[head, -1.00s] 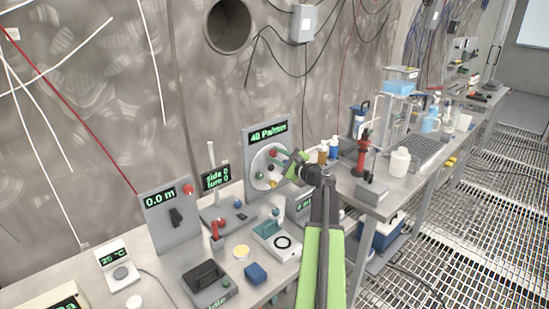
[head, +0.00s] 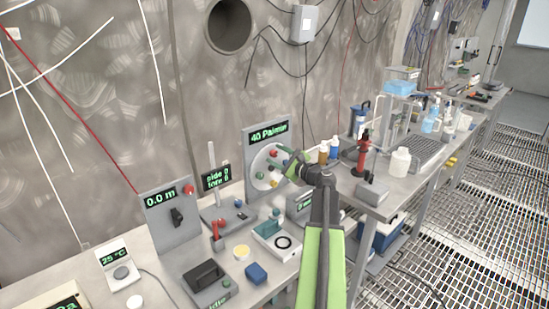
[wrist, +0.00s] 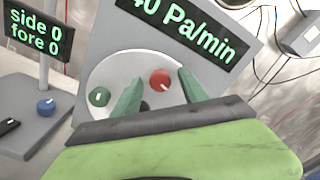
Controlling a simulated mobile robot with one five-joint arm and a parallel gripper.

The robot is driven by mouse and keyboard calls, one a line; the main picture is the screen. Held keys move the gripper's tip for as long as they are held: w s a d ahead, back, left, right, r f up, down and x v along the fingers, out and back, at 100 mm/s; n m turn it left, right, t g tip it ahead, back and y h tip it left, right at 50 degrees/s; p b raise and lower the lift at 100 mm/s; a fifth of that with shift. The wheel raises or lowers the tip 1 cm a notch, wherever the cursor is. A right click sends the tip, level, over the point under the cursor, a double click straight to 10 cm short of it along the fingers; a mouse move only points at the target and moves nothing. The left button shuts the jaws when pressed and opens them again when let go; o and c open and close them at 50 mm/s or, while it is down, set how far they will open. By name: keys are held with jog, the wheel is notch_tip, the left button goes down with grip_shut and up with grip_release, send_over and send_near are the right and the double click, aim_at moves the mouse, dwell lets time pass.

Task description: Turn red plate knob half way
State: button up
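The red knob (wrist: 160,80) with a pale pointer mark sits on a round white plate (wrist: 110,70) fixed to a grey upright panel reading "40 Pa/min". In the head view the red knob (head: 273,154) shows at the top of the plate (head: 257,163), beside my fingers. My gripper (wrist: 160,77) is open. In the wrist view its two green fingers appear on either side of the red knob, with a gap on each side. I cannot tell how near the tips are in depth. My gripper (head: 283,151) reaches the plate from the right in the head view.
A green knob (wrist: 99,97) is left of my fingers on the same plate; a dark knob is partly hidden between them. A "side 0 fore 0" display (head: 216,177) stands left. Bottles (head: 334,150) and a red stand (head: 362,155) are to the right. Small instruments crowd the bench below.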

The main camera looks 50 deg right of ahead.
jog(key=shift+s, duration=0.1)
jog(key=s+a, duration=0.1)
jog(key=s, duration=1.6)
jog(key=shift+a, duration=0.15)
jog(key=shift+s, duration=0.1)
